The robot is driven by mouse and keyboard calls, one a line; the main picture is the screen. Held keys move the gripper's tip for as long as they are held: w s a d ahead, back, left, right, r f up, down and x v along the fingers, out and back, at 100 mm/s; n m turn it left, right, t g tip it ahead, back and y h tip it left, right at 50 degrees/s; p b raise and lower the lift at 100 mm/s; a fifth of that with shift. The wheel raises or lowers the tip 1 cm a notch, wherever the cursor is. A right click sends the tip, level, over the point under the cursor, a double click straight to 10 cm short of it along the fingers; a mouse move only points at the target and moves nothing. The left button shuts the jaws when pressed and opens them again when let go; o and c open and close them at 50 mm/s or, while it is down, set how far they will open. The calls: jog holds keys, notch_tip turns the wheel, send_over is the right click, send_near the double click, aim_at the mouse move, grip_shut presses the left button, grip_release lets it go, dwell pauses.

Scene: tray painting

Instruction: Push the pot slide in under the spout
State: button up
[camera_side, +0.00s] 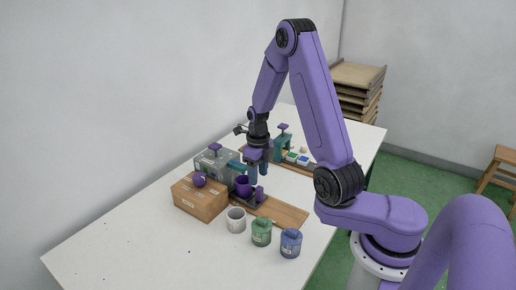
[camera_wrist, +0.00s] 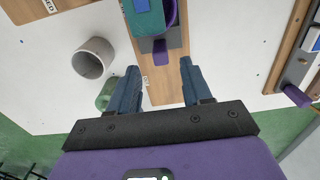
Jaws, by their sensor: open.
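The purple pot (camera_side: 243,186) sits on a dark slide on a wooden board (camera_side: 284,212), close to the teal spout (camera_side: 236,165). A purple upright handle (camera_side: 260,195) stands at the slide's near end. In the wrist view the spout (camera_wrist: 144,18) covers much of the pot (camera_wrist: 171,12), and the handle (camera_wrist: 160,52) lies just beyond my fingertips, roughly midway between them. My gripper (camera_side: 259,171) points down above the slide. Its blue fingers (camera_wrist: 159,70) are apart with nothing between them. I cannot tell how exactly the pot lines up with the spout's mouth.
A white cup (camera_side: 236,220), a green jar (camera_side: 261,232) and a blue jar (camera_side: 290,243) stand in front. Another station with paint trays (camera_side: 297,158) is behind. The table's left front is clear.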

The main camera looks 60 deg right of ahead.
notch_tip(320, 180, up, 9)
dwell(0.3)
jog(key=shift+r, duration=0.1)
jog(key=s+a+r+n, duration=0.2)
jog(key=a+n, duration=0.5)
jog(key=n, duration=0.5)
jog(key=s+a+r+n, duration=0.1)
jog(key=s+a+n, duration=0.2)
jog(key=a+n, duration=0.65)
jog(key=s+r+n, duration=0.1)
jog(key=s+n, duration=1.9)
jog(key=n, duration=0.7)
